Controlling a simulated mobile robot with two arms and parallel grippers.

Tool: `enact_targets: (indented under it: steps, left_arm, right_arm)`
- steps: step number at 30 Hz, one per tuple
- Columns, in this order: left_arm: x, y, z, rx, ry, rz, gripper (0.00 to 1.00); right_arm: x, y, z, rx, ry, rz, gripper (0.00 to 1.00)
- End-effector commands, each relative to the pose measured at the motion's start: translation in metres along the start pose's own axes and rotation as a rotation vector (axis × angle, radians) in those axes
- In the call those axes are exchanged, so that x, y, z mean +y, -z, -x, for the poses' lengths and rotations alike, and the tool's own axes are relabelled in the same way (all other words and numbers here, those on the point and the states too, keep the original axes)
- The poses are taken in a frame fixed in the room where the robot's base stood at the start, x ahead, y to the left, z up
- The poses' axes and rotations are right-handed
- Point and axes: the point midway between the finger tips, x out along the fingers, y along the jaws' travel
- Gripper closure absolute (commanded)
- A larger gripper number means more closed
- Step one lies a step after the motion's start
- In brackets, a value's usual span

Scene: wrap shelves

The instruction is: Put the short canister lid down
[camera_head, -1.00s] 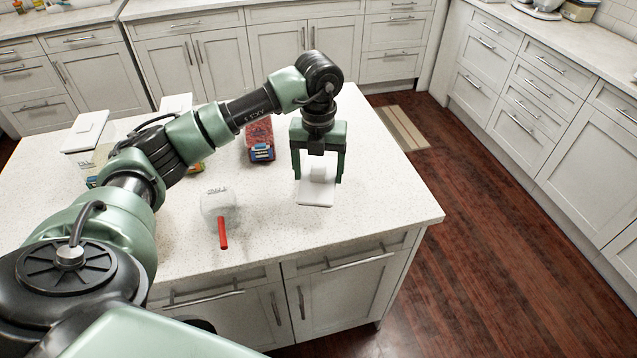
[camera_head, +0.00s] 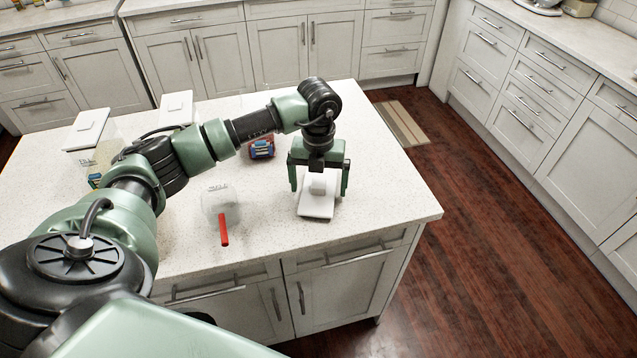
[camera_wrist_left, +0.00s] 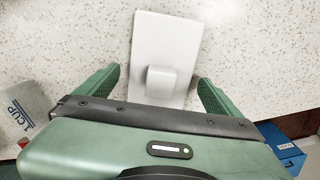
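The short canister lid (camera_head: 316,208) is a white rectangular plate with a raised block handle. It lies flat on the speckled counter near the front right. In the left wrist view the lid (camera_wrist_left: 165,35) sits between and ahead of the fingers. My left gripper (camera_head: 318,190) is directly over the lid, with one finger on each side of the handle. The fingers are spread wide, with a gap to the handle on both sides, so the gripper is open and empty. My right gripper is not in view.
A clear measuring cup with a red handle (camera_head: 224,230) lies left of the lid. A blue and red package (camera_head: 261,148) is behind. Canisters with white lids (camera_head: 87,128) stand at the far left, partly behind my arm. The counter right of the lid is clear.

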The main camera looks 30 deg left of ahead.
Motion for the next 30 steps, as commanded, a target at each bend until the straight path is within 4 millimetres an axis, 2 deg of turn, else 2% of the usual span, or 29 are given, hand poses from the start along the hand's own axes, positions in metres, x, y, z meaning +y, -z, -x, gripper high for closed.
enact_targets:
  steps: [8,11,24,30]
  left_arm:
    - [0.000,0.000,0.005,0.000,0.000,0.000,0.04]
    - [0.000,-0.001,0.012,-0.003,0.001,0.001,0.04]
    - [0.000,-0.001,0.100,-0.004,0.002,0.000,0.04]
    - [0.000,0.000,0.119,-0.001,0.001,0.000,0.04]
  right_arm:
    - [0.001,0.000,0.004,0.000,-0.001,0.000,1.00]
    - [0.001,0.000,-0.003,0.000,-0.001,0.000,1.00]
    - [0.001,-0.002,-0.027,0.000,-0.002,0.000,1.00]
    - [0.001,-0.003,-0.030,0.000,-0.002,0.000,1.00]
